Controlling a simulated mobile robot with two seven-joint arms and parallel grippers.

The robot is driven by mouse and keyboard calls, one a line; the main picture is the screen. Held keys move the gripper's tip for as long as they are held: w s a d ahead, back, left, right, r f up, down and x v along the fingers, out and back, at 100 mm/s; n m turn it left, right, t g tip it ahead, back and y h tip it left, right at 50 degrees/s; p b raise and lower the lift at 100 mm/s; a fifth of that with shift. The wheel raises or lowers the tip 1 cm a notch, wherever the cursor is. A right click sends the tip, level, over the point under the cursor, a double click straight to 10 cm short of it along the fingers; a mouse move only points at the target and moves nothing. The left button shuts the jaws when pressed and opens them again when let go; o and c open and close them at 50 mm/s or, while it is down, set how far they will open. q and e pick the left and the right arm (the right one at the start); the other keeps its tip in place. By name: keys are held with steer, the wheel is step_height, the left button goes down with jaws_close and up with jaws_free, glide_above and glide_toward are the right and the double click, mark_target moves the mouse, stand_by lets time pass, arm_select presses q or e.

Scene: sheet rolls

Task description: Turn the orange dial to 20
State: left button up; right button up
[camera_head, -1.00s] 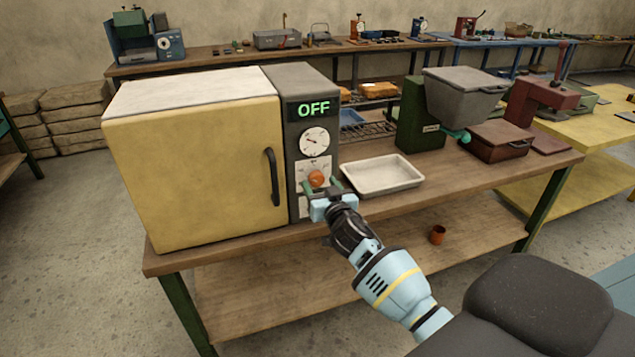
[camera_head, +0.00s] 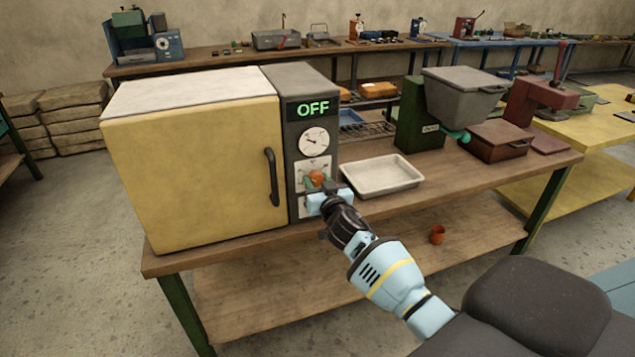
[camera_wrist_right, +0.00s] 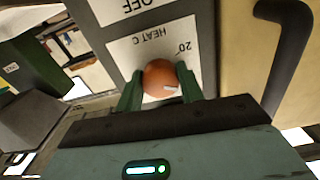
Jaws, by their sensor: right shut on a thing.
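The orange dial (camera_head: 316,178) sits on the dark control panel of the yellow oven (camera_head: 190,160). In the right wrist view the dial (camera_wrist_right: 160,78) has a pale mark on its face, and the plate around it reads "HEAT C" and "20". My right gripper (camera_head: 318,186) is at the dial, and its two green fingers (camera_wrist_right: 160,88) are shut on it from both sides. The display (camera_head: 313,109) above reads OFF, with a round gauge (camera_head: 314,142) below it. My left gripper is not in view.
The oven's dark door handle (camera_head: 272,177) is left of the panel. A white tray (camera_head: 383,188) lies on the bench just right of the gripper. A green machine with a grey hopper (camera_head: 462,95) stands farther right. An orange cup (camera_head: 437,235) is on the lower shelf.

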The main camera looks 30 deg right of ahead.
steer(key=n, duration=0.5)
steer(key=shift+n, duration=0.3)
steer(key=n, duration=0.6)
steer(key=shift+d, duration=0.1)
steer(key=shift+n, duration=0.3)
stand_by(0.4)
steer(key=o, duration=1)
steer(key=p+v, duration=0.1)
steer(key=v, duration=0.7)
steer(key=shift+d, duration=0.1)
